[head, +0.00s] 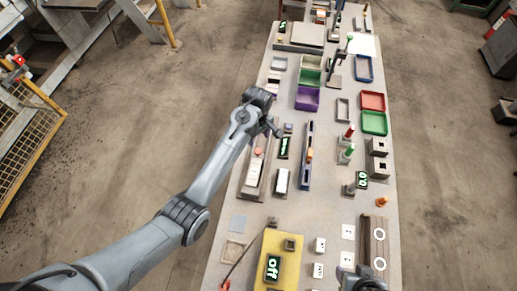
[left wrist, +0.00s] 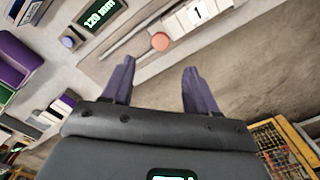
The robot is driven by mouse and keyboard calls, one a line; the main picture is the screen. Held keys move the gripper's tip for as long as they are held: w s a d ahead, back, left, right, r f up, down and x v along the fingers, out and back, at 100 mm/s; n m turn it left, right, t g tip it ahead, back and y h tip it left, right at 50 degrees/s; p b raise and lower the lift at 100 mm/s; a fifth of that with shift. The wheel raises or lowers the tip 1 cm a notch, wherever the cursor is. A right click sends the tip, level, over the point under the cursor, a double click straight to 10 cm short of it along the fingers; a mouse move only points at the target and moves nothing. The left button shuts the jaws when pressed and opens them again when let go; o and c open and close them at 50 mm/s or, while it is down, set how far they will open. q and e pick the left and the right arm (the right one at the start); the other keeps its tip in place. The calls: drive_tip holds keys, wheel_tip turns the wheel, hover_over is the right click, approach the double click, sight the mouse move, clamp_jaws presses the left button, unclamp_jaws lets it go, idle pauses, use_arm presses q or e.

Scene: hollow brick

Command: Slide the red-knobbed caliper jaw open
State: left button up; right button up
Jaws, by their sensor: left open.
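A long pale caliper-like rail (head: 249,178) lies along the table's left edge, with white blocks on it and a round salmon-red knob (head: 259,152) near its far end. In the left wrist view the knob (left wrist: 160,41) is beyond the fingertips, beside a white block marked 1 (left wrist: 197,13). My left gripper (head: 272,128) is just past the knob in the head view. In the left wrist view its two dark fingers (left wrist: 158,68) are spread and empty, apart from the knob. A dark part of my right arm shows at the bottom right; its fingers cannot be made out.
A blue slider rail with an orange knob (head: 309,155) lies to the right. A green-lit display (head: 284,147) and a white switch block (head: 282,180) are close by. Purple (head: 307,98) and green bins stand farther back. Open floor is left of the table.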

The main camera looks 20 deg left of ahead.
sight(258, 151)
use_arm(q)
wheel_tip(258, 151, down, 9)
drive_tip(key=shift+f, duration=0.2)
idle(0.3)
clamp_jaws()
